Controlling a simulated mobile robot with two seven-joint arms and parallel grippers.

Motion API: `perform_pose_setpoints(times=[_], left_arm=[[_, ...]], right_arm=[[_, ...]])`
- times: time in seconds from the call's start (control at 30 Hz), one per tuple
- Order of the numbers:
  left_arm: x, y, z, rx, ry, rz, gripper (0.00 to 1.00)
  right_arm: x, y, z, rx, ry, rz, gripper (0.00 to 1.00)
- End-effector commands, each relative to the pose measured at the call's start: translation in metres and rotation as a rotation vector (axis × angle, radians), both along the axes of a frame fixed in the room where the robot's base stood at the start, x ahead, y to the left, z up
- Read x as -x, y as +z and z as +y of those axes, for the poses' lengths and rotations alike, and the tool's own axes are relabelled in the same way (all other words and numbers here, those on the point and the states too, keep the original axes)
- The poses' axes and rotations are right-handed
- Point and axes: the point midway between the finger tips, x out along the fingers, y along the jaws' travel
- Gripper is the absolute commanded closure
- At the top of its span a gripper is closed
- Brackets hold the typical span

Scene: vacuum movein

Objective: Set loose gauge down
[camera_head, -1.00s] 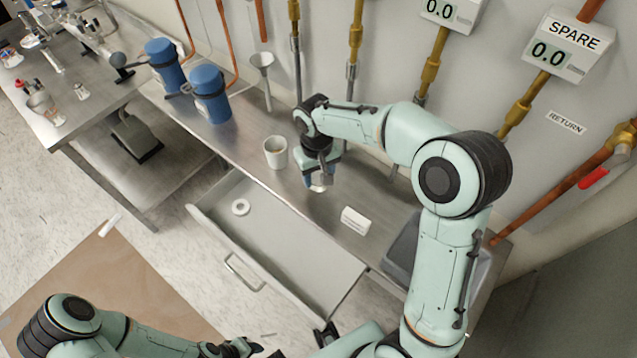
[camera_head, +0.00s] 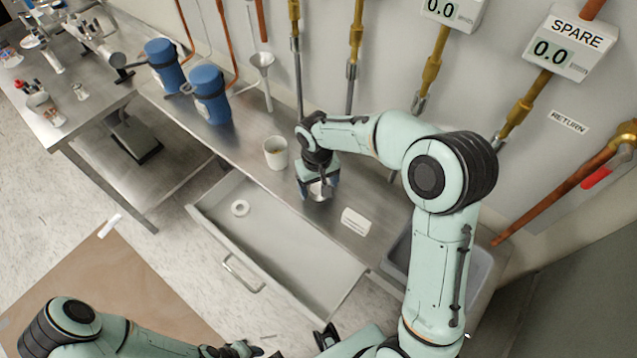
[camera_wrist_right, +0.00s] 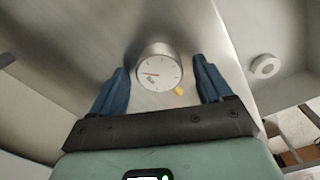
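The loose gauge is a small round silver gauge (camera_wrist_right: 158,72) with a white dial and a red needle, and a yellow spot shows at its edge. It is on the steel bench (camera_head: 245,150), dial facing my right wrist camera. My right gripper (camera_wrist_right: 160,86) is open, with one blue finger on each side of the gauge and a gap to each. In the head view my right gripper (camera_head: 318,191) is low over the bench, between the cream cup and a white card, partly hiding the gauge. My left gripper (camera_head: 238,349) is at the bottom edge; its fingers are unclear.
A cream cup (camera_head: 276,153) stands left of my right gripper. A white card (camera_head: 355,221) is to its right. An open drawer (camera_head: 290,250) holds a white ring (camera_head: 240,208). A grey bin (camera_head: 478,278) is at the right. Blue canisters (camera_head: 211,97) stand farther left.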

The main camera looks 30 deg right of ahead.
Motion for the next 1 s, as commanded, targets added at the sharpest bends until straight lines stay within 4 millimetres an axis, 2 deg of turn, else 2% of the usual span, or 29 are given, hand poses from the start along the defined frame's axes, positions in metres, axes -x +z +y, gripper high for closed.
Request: perform_pose_setpoints(times=[0.13, 0.27, 0.5, 0.7, 0.83, 1.0], left_arm=[[-0.001, 0.002, 0.0, 0.0, 0.0, -0.002, 0.57], [-0.003, 0.004, 0.0, 0.0, 0.0, -0.003, 0.57], [-0.007, 0.011, 0.0, 0.0, -0.001, -0.008, 0.57], [-0.011, 0.016, 0.0, 0.0, 0.0, -0.012, 0.57], [-0.012, 0.018, 0.0, 0.0, 0.0, -0.013, 0.57], [-0.012, 0.019, 0.0, 0.0, 0.0, -0.013, 0.57]], right_arm=[[0.0, 0.003, 0.0, 0.0, 0.0, -0.001, 0.21], [-0.001, 0.018, 0.001, 0.0, 0.0, -0.004, 0.21], [-0.001, 0.07, 0.002, 0.0, 0.0, -0.007, 0.21], [-0.001, 0.106, 0.003, -0.001, 0.0, -0.004, 0.21], [-0.001, 0.119, 0.003, -0.001, 0.0, -0.002, 0.21], [0.0, 0.124, 0.003, 0.0, 0.0, 0.0, 0.21]])
